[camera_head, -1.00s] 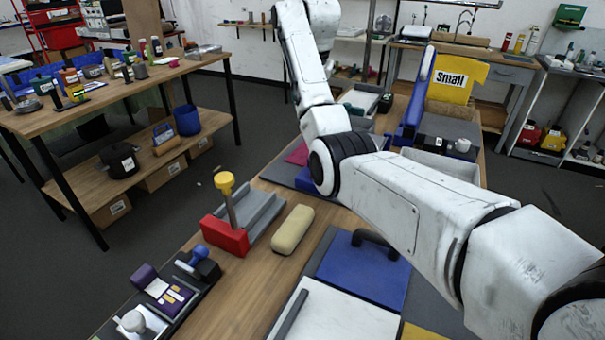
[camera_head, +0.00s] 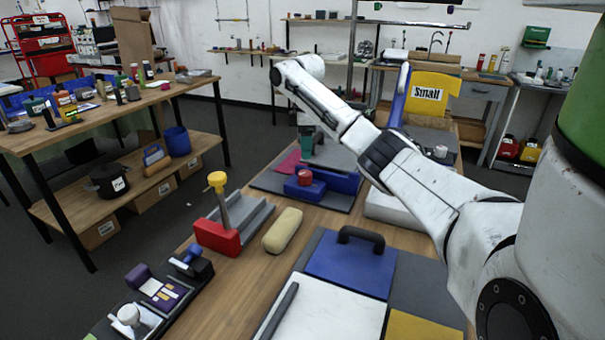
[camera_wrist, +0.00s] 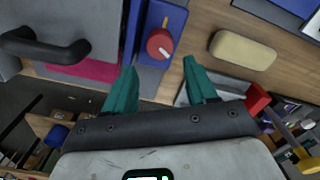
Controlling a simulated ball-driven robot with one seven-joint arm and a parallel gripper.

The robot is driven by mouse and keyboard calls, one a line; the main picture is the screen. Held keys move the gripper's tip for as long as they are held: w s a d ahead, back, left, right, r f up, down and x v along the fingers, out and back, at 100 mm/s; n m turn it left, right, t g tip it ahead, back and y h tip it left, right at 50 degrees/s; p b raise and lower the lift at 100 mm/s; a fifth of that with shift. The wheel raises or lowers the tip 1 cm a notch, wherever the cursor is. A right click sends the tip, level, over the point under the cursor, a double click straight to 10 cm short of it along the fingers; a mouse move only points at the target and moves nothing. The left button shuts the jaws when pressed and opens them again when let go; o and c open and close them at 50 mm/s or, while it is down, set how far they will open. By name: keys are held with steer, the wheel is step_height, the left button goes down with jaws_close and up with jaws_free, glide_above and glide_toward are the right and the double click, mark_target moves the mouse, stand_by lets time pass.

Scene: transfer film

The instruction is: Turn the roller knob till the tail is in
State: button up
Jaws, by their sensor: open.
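A red roller knob (camera_head: 305,177) sits on a blue block (camera_head: 330,183) on a dark grey mat. In the wrist view the knob (camera_wrist: 160,44) shows beyond and between my fingertips, with a small orange strip (camera_wrist: 165,22) beside it on the blue surface. I cannot tell whether this strip is the tail. My gripper (camera_wrist: 160,67) has two teal fingers, spread apart and empty. In the head view the gripper (camera_head: 306,143) hangs just above and behind the knob, apart from it as far as I can tell.
A tan rounded pad (camera_head: 283,230) and a red block with a yellow-topped post (camera_head: 217,185) stand nearer on the bench. A blue plate with a black handle (camera_head: 352,262) lies to the right. A magenta sheet (camera_head: 290,163) lies left of the blue block.

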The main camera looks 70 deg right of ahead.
mark_target(306, 173)
step_height(306, 173, down, 9)
steer(key=shift+f+p, duration=0.15)
steer(key=shift+p, duration=0.3)
steer(key=c, duration=0.8)
steer(key=shift+p, duration=0.3)
